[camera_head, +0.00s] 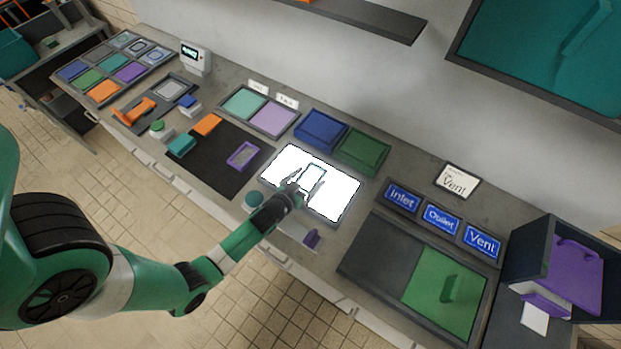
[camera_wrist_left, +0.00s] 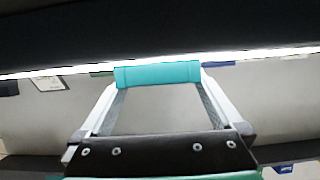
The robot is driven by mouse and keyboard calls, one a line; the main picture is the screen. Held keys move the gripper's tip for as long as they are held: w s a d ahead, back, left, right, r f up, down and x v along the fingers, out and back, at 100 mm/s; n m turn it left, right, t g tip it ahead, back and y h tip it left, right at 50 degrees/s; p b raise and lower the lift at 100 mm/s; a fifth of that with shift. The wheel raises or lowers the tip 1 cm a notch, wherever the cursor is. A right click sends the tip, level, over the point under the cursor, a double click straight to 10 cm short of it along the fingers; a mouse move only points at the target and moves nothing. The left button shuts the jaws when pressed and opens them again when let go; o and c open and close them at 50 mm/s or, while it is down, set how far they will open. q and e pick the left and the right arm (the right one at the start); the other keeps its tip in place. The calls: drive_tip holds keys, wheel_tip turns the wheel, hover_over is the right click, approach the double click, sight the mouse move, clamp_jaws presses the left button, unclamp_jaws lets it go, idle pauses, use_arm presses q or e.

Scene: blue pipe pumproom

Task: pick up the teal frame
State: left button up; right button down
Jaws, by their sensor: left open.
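The teal frame (camera_head: 316,166) lies on the glowing white panel (camera_head: 343,196) in the head view, a small thin-edged rectangle with the panel showing through it. My left gripper (camera_head: 307,181) is over the panel at the frame, fingers spread. In the left wrist view a teal bar of the frame (camera_wrist_left: 157,74) spans the gap between my open fingertips; whether they touch it I cannot tell. The rest of the frame is hidden in that view. My right gripper is not in view.
A black mat (camera_head: 215,158) with a purple frame (camera_head: 243,155) is left of the panel. Blue (camera_head: 320,130) and green (camera_head: 362,151) trays stand behind it. A teal knob (camera_head: 254,199) and a purple piece (camera_head: 312,239) are near the front edge. A grey-green tray (camera_head: 446,290) is to the right.

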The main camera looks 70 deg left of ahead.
sight(307, 182)
use_arm(q)
drive_tip(key=c, duration=1.3)
drive_tip(key=shift+r, duration=0.3)
drive_tip(key=r+p, duration=0.2)
drive_tip(key=r, duration=0.2)
drive_tip(key=shift+s+d+p, duration=0.2)
drive_tip(key=shift+s+p, duration=0.05)
drive_tip(key=shift+p, duration=0.15)
drive_tip(key=s+d+r+p, duration=0.2)
drive_tip(key=s+r, duration=0.1)
drive_tip(key=r, duration=0.1)
drive_tip(key=shift+s+d+r, duration=0.15)
drive_tip(key=shift+d+r, duration=0.05)
drive_tip(key=v, duration=0.4)
drive_tip(key=b+v, duration=0.1)
drive_tip(key=v, duration=0.4)
drive_tip(key=shift+s+d, duration=0.1)
drive_tip(key=shift+d, duration=0.3)
drive_tip(key=shift+s+d+r, duration=0.1)
drive_tip(key=shift+s+r, duration=0.1)
drive_tip(key=shift+s, duration=0.05)
drive_tip(key=shift+w, duration=0.1)
